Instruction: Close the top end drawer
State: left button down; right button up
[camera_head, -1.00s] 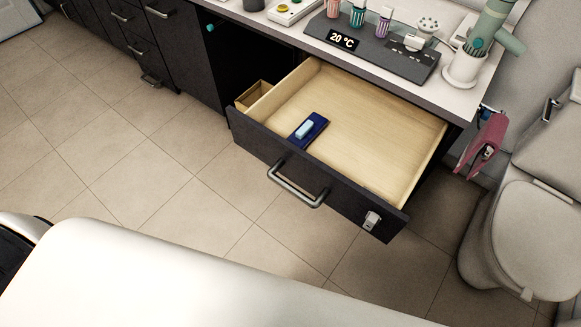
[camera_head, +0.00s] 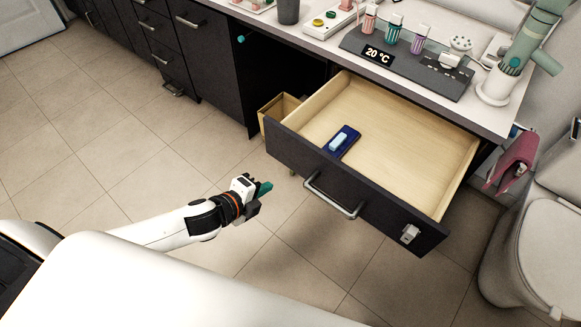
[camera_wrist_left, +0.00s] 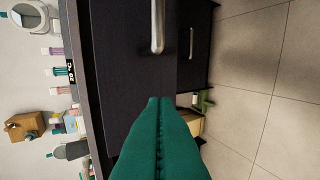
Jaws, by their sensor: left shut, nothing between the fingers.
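The top end drawer (camera_head: 400,165) is pulled far out of the dark vanity, and its pale wooden inside shows. Its dark front has a bar handle (camera_head: 334,196) and a small light latch (camera_head: 410,233) near the right end. A blue item (camera_head: 343,141) with a light blue piece on it lies inside. My left gripper (camera_head: 265,188) is in front of the drawer's left end, left of the handle and apart from it. Its green fingers (camera_wrist_left: 160,140) are shut and empty in the left wrist view, where a metal handle (camera_wrist_left: 157,25) shows ahead. My right gripper is not in view.
A small open wooden box (camera_head: 279,106) is beside the drawer's left side. The light countertop (camera_head: 325,40) carries a dark display unit (camera_head: 400,66) and several bottles. A toilet (camera_head: 540,245) stands at the right.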

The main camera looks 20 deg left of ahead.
pick_arm(q)
send_near(303, 164)
notch_tip(303, 164, down, 3)
jog(key=w, duration=0.1)
jog(key=w+d, duration=0.1)
jog(key=w, duration=0.2)
jog(key=shift+w+d+f, duration=0.1)
jog(key=shift+d+f, duration=0.05)
jog(key=shift+d, duration=0.1)
jog(key=shift+w+d, duration=0.15)
jog(key=shift+w, duration=0.25)
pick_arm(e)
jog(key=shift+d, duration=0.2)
pick_arm(q)
jog(key=shift+w, duration=0.15)
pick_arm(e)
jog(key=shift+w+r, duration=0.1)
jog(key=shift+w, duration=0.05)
